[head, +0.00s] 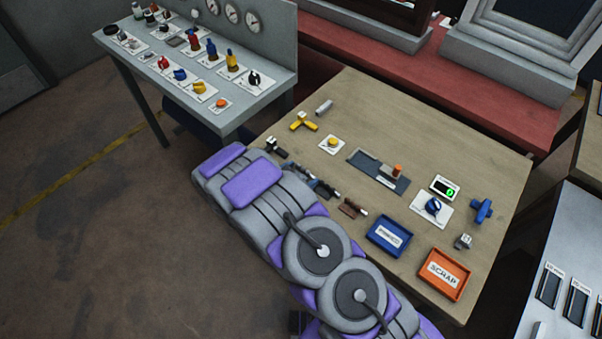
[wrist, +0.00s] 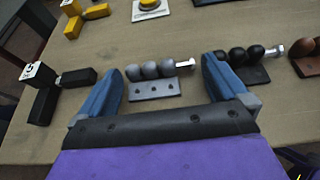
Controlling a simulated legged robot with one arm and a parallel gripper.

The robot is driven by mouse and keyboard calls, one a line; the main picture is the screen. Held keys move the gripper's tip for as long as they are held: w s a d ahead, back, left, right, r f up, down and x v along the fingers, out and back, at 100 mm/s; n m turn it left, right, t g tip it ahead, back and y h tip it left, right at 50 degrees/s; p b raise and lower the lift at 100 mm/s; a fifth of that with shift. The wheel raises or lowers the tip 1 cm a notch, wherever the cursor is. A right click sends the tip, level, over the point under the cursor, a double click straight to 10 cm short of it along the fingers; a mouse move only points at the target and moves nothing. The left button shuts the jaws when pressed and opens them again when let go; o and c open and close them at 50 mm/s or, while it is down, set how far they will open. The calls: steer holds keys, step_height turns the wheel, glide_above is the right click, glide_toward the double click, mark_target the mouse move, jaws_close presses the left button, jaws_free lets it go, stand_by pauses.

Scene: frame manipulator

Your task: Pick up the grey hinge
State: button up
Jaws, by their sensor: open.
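The grey hinge (wrist: 153,89) lies on the wooden table in the wrist view, with rounded grey knuckles, a flat plate with holes and a silver pin end at its right. My gripper (wrist: 161,65) is open, its blue fingers apart on the left and right of the hinge in the picture. No contact shows. In the head view my arm reaches over the near edge of the table, and I cannot clearly make out the grey hinge there.
A black hinge (wrist: 249,73) is close to my right finger, with a brown hinge (head: 352,208) beyond. A black block piece (wrist: 62,88) is left of my left finger. Yellow parts (head: 304,122), a blue tray (head: 389,237) and an orange scrap tray (head: 444,275) are on the table (head: 480,160).

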steer(key=shift+w+d+f, duration=0.2)
steer(key=shift+w+d, duration=0.15)
steer(key=shift+d, duration=0.05)
steer(key=shift+a, duration=0.1)
steer(key=c, duration=1)
